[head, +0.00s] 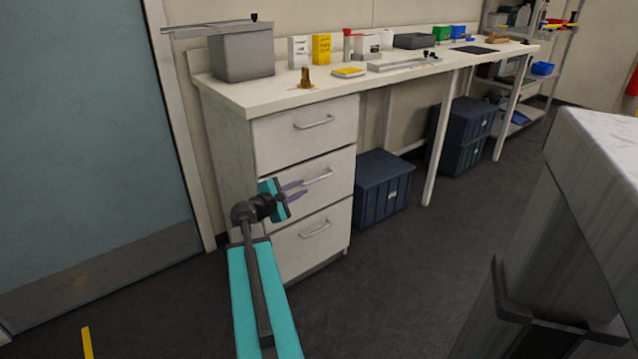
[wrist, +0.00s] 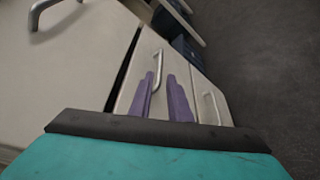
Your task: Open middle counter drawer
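The middle counter drawer (head: 335,165) is the second of three white drawers in the cabinet and looks flush with the others in the head view. Its curved metal handle (head: 318,178) also shows in the wrist view (wrist: 158,68). My gripper (head: 304,188) is at the left part of this handle. Its two purple fingers are spread apart, with a gap between them. In the wrist view the handle runs down into the space between the fingertips (wrist: 160,76), close to the left finger. Whether a finger touches the handle I cannot tell.
The top drawer (head: 280,140) and bottom drawer (head: 310,245) look shut. The counter (head: 280,97) above carries boxes and small lab items. Dark blue bins (head: 380,205) stand under it to the right. A grey-white block (head: 585,190) stands at the right. The floor between is clear.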

